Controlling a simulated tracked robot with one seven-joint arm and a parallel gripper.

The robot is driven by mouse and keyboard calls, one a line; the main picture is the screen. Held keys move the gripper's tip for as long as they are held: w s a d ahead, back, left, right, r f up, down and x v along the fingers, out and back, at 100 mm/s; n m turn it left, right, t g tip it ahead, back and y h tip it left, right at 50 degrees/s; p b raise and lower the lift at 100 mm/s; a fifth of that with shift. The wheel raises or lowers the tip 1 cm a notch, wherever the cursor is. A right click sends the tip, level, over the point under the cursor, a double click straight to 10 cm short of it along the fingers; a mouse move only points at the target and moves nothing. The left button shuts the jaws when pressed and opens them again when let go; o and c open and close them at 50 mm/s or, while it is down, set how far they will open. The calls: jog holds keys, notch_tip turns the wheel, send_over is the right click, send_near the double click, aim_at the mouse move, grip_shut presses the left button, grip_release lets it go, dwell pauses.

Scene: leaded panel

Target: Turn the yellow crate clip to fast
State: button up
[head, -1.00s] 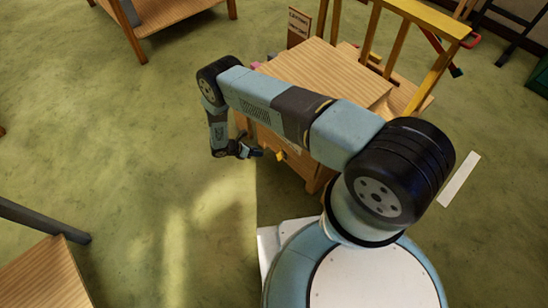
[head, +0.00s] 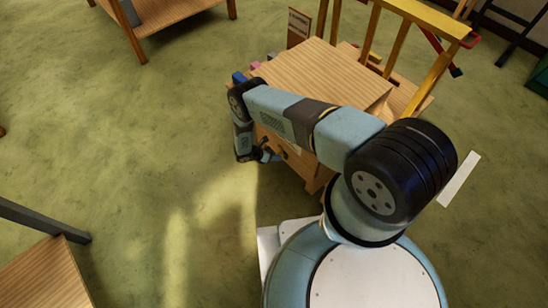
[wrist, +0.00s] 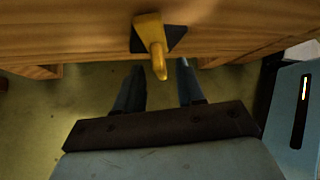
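My gripper (wrist: 161,66) is open, one dark finger on each side of the handle's lower end in the picture, with gaps on both sides. No contact shows. In the head view my gripper (head: 278,152) is at the crate's near-left side (head: 298,160), and the clip is hidden there.
The crate's flat wooden top (head: 325,72) lies beyond my arm. A yellow-topped wooden frame (head: 425,15) stands at its right. A wooden table (head: 160,12) is at the back left, another wooden surface (head: 45,275) at the front left. The green floor between is clear.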

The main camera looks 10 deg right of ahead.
jog(key=shift+w+d+f, duration=0.1)
jog(key=shift+d+f, duration=0.35)
jog(key=shift+d, duration=0.05)
jog(key=shift+c, duration=0.2)
grip_shut()
